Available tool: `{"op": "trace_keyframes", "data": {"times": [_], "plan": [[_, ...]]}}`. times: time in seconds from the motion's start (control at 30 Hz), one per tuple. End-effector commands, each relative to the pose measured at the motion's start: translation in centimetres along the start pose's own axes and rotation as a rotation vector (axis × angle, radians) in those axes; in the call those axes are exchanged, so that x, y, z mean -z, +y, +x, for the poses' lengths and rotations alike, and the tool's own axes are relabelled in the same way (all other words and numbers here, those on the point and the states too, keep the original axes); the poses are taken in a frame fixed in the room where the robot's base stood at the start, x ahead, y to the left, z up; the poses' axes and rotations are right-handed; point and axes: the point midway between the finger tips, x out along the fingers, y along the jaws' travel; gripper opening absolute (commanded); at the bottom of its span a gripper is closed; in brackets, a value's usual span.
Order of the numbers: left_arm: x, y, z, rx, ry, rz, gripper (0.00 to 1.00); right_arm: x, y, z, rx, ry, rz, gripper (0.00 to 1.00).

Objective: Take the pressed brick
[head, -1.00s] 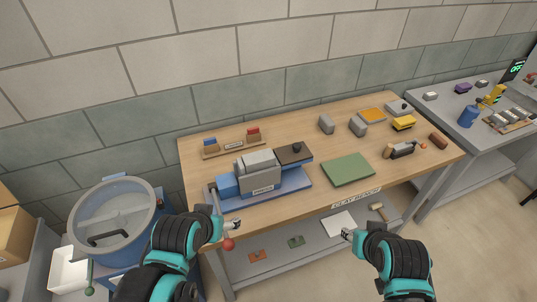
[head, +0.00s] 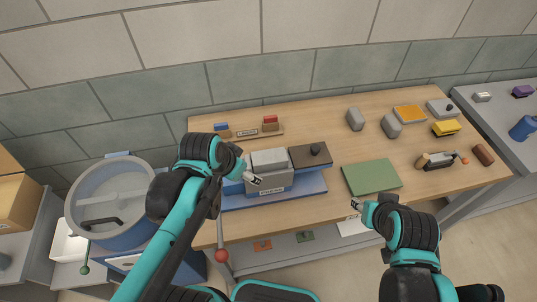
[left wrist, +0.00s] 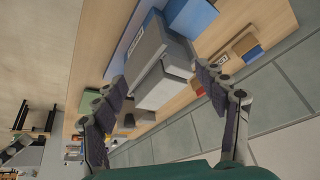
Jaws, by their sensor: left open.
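The press (head: 272,196) has a blue base and a grey mould box (head: 278,181) with a label on its front. A light grey brick (head: 269,157) stands up out of the top of the box. It also shows in the left wrist view (left wrist: 162,93). A dark plate with a knob (head: 310,155) lies to its right. My left gripper (head: 254,181) is open and empty at the front left of the press. In the left wrist view its fingers (left wrist: 160,78) appear on either side of the brick, apart from it. My right gripper (head: 357,206) is low by the table's front edge; its jaws are too small to judge.
A green mat (head: 371,177) lies right of the press on the wooden table (head: 335,120). Grey blocks (head: 391,125), a yellow brush (head: 446,128) and other tools stand farther right. A red-knobbed lever (head: 221,255) hangs at the front left. A blue drum (head: 110,205) stands left.

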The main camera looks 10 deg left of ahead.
Motion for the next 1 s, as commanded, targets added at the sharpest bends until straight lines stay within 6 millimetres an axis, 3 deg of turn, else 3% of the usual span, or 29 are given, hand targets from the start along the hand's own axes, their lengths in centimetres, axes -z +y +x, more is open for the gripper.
{"op": "trace_keyframes", "data": {"times": [0.27,0.6,0.83,1.0], "plan": [[3.3,-0.1,0.2,-0.104,-0.045,0.203,0.72,1.4,0.0,-2.0,0.000,0.000,0.000,0.40],[8.3,0.1,1.3,-0.327,-0.049,0.594,0.72,4.2,0.0,-5.9,0.000,0.000,0.000,0.40],[8.9,0.4,2.5,-0.382,-0.033,0.692,0.72,4.5,0.0,-6.3,0.000,0.000,0.000,0.40],[8.5,1.0,4.4,-0.384,-0.033,0.695,0.72,4.2,0.0,-5.9,0.000,0.000,0.000,0.40]]}}
